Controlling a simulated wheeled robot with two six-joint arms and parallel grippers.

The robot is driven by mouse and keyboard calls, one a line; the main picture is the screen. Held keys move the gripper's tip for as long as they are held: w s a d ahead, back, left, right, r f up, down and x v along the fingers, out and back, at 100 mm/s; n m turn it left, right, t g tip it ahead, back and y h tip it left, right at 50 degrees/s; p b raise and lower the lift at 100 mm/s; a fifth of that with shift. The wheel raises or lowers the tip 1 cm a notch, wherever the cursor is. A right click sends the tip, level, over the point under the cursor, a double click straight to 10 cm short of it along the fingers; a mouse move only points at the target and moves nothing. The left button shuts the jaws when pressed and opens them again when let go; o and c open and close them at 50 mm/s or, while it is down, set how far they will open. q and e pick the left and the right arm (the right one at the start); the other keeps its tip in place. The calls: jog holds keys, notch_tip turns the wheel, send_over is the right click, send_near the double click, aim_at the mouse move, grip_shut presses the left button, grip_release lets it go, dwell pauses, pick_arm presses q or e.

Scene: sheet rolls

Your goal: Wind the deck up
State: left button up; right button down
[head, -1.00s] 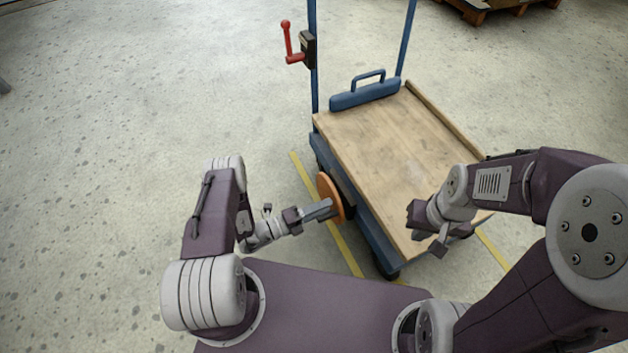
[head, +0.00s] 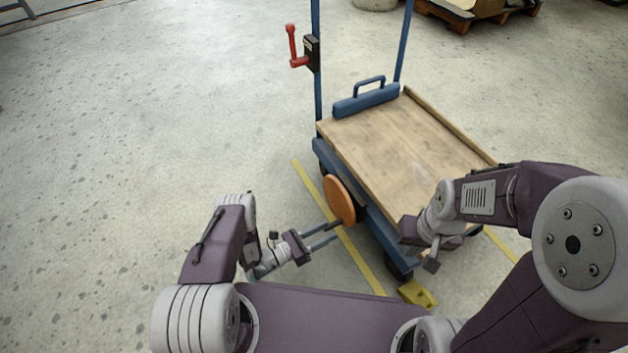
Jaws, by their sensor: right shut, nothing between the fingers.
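A blue cart carries a flat wooden deck (head: 385,140). An orange disc-shaped wheel (head: 338,200) is on the cart's near left side, with a short dark knob (head: 336,224) at its lower edge. My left gripper (head: 333,232) is open, its two thin fingers pointing right toward the wheel's lower edge. The upper fingertip is close to the knob; I cannot tell whether they touch. A red crank (head: 294,48) sits on a dark box on the cart's left post. My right gripper (head: 418,252) is shut and empty over the deck's near edge, partly hiding it.
A yellow wedge-like block (head: 417,293) lies on the floor by the cart's near wheel. A blue handle (head: 368,92) stands at the deck's far end. Yellow lines mark the floor. A loaded pallet (head: 470,18) is far back right. The floor to the left is clear.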

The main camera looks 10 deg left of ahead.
pick_arm(q)
jog(key=s+a+r+p, duration=0.2)
jog(key=s+a+p, duration=0.1)
jog(key=a, duration=0.1)
jog(key=w+d+r+m+g+p, duration=0.1)
jog(key=r+m+g+p, duration=0.2)
jog(key=r+p, duration=0.4)
jog(key=w+d+r+m+g+h+p, duration=0.1)
jog(key=r+p, duration=0.6)
jog(key=r, duration=1.2)
jog(key=w+d+r+m+g+h+p, duration=0.1)
jog(key=w+d+r+m+g+p, duration=0.1)
jog(key=r+m+p, duration=0.5)
notch_tip(320, 180, up, 6)
jog(key=w+g, duration=0.1)
jog(key=g, duration=0.1)
jog(key=shift+d+r+g, duration=0.25)
jog(key=shift+g, duration=0.15)
